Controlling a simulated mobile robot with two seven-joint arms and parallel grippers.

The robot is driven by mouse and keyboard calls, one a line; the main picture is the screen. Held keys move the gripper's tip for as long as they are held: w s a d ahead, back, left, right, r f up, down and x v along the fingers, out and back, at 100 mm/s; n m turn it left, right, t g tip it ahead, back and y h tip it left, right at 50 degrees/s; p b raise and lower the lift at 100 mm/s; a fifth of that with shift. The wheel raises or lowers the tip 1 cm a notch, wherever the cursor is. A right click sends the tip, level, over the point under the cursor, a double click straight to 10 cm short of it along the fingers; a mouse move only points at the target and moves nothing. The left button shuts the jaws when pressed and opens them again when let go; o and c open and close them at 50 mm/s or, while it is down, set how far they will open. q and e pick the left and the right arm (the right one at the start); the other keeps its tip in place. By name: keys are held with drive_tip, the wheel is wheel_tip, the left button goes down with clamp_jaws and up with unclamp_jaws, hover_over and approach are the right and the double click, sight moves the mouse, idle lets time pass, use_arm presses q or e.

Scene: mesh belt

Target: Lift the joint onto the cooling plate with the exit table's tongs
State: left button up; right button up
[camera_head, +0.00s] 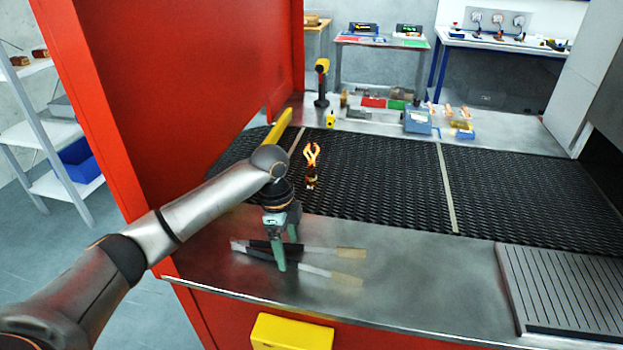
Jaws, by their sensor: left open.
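The joint (311,163) is a Y-shaped piece, glowing orange at its upper prongs and dark lower down. The tongs (318,270) lie on the steel exit table, two long arms with tan ends (349,280) pointing right. My left gripper (287,253) points down at the tongs, open. One green finger is in front of them and one is toward the far arm; I cannot tell whether they touch. The ribbed grey cooling plate (560,285) lies at the right front of the table. My right gripper is not in view.
A red panel (180,80) stands left of the belt, and a yellow bar (277,128) lies along its left end. The mesh belt (385,185) is otherwise clear. Trays and small items, including a blue box (418,122), stand behind it. A yellow box (291,333) hangs at the front.

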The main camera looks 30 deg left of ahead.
use_arm(q)
drive_tip(key=shift+f, duration=0.65)
drive_tip(key=c, duration=0.7)
drive_tip(key=shift+r, duration=0.1)
drive_tip(key=shift+r, duration=0.1)
wheel_tip(320, 180, up, 12)
drive_tip(key=shift+d, duration=0.1)
